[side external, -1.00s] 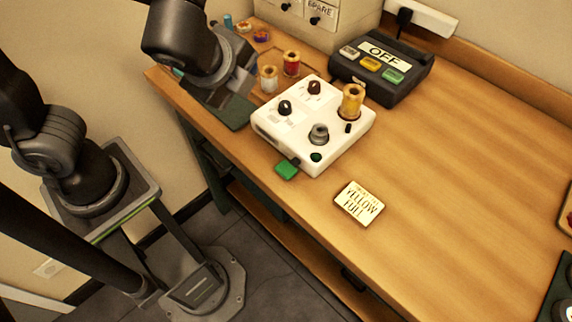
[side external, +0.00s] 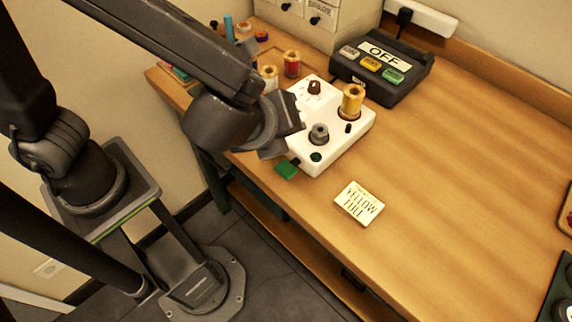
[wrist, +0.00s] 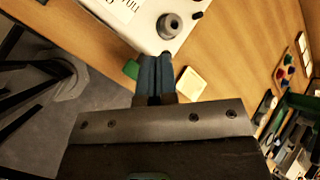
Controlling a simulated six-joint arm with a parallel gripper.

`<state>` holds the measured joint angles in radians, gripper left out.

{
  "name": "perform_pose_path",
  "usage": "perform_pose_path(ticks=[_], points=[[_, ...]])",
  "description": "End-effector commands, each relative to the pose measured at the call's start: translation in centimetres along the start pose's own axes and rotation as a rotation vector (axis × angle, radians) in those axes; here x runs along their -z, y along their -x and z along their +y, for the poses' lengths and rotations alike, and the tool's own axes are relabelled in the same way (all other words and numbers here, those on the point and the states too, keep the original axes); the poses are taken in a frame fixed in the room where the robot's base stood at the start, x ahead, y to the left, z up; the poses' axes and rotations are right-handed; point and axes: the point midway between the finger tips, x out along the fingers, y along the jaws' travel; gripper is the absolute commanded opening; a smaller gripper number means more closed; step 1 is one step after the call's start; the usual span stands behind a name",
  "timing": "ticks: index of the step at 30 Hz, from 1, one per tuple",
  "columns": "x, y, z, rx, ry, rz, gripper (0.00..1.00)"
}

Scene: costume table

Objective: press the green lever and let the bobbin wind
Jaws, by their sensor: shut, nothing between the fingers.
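The white winder box (side external: 345,142) stands near the table's front edge. Its green lever (side external: 286,170) sticks out at the front corner; in the wrist view the lever (wrist: 131,69) shows just left of my fingertips. The grey bobbin (side external: 319,132) sits on top of the box and also shows in the wrist view (wrist: 169,25). A yellow thread spool (side external: 352,102) stands upright at the box's back corner. My gripper (wrist: 155,60) is shut and empty, its fingers pointing at the box's front edge beside the lever. I cannot tell whether they touch. My arm hides the box's left part.
A card reading "YELLOW FULL" (side external: 360,203) lies in front of the box. A black switch box (side external: 380,72) with an OFF sign and grey, yellow and green buttons stands behind. Red (side external: 291,64) and pale spools stand at the back left. The table's right side is largely clear.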

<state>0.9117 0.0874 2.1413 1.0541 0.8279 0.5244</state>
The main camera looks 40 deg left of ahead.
Motion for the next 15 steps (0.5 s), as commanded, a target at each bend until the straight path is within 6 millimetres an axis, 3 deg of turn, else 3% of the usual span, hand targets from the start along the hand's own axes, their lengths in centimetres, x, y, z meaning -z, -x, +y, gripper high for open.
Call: perform_pose_path(ticks=[15], points=[[3.4,-4.6,3.4,-0.003,-0.003,0.001,0.0]])
